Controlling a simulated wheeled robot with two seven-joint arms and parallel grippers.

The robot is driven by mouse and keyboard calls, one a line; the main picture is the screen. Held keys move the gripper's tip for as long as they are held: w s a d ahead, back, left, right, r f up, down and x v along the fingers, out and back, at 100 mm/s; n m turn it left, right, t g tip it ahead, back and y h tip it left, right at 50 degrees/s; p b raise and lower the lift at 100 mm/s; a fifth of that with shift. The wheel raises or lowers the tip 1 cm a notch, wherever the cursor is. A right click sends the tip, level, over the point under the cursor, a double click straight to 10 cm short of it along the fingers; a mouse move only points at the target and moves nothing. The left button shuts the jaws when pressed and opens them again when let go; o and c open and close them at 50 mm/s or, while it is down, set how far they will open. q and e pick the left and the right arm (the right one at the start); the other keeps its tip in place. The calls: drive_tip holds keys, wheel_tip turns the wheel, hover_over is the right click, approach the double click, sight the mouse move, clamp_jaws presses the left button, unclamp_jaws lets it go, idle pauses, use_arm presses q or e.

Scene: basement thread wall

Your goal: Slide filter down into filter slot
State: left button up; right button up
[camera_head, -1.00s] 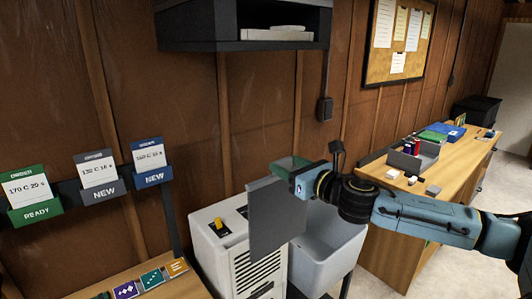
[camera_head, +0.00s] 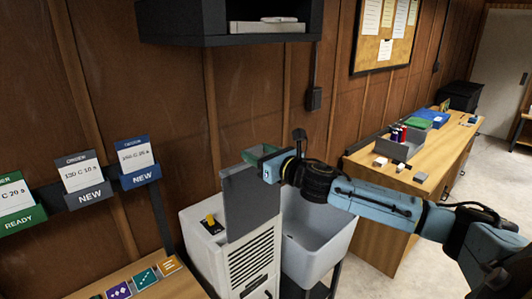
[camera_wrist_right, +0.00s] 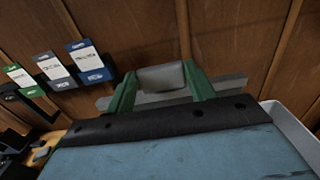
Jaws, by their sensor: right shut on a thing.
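My right gripper (camera_head: 264,160) has green fingers and is shut on the top part of the filter (camera_head: 252,202), a thin dark grey panel. The filter hangs roughly upright over the white floor unit (camera_head: 196,228), and its lower edge overlaps the unit's top front edge in the head view. I cannot tell whether it touches the unit. The filter slot cannot be made out; the filter may hide it. In the right wrist view the filter's grey top (camera_wrist_right: 162,78) shows between the green fingers of my right gripper (camera_wrist_right: 162,92). My left gripper is not in view.
A grey sink (camera_head: 318,240) stands right beside the unit. A dark shelf (camera_head: 180,28) is above on the wall. A card rack (camera_head: 95,195) is at left. A wooden bench (camera_head: 392,182) is at right.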

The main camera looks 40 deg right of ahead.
drive_tip(key=shift+w+a+f, duration=0.1)
drive_tip(key=shift+w+f, duration=0.05)
drive_tip(key=shift+w, duration=1.05)
drive_tip(key=shift+w+a+f, duration=0.1)
drive_tip(key=shift+w+f, duration=0.1)
drive_tip(key=shift+w, duration=1.05)
drive_tip(key=b, duration=0.6)
hover_over(256, 216)
drive_tip(key=w, duration=0.3)
wheel_tip(256, 216, down, 6)
drive_tip(key=shift+s+f, duration=0.1)
drive_tip(key=shift+f, duration=0.05)
drive_tip(key=shift+f+b, duration=4.5)
drive_tip(key=shift+f, duration=1.8)
drive_tip(key=shift+f+b, duration=1.05)
drive_tip(key=shift+f, duration=0.3)
drive_tip(key=o, duration=1)
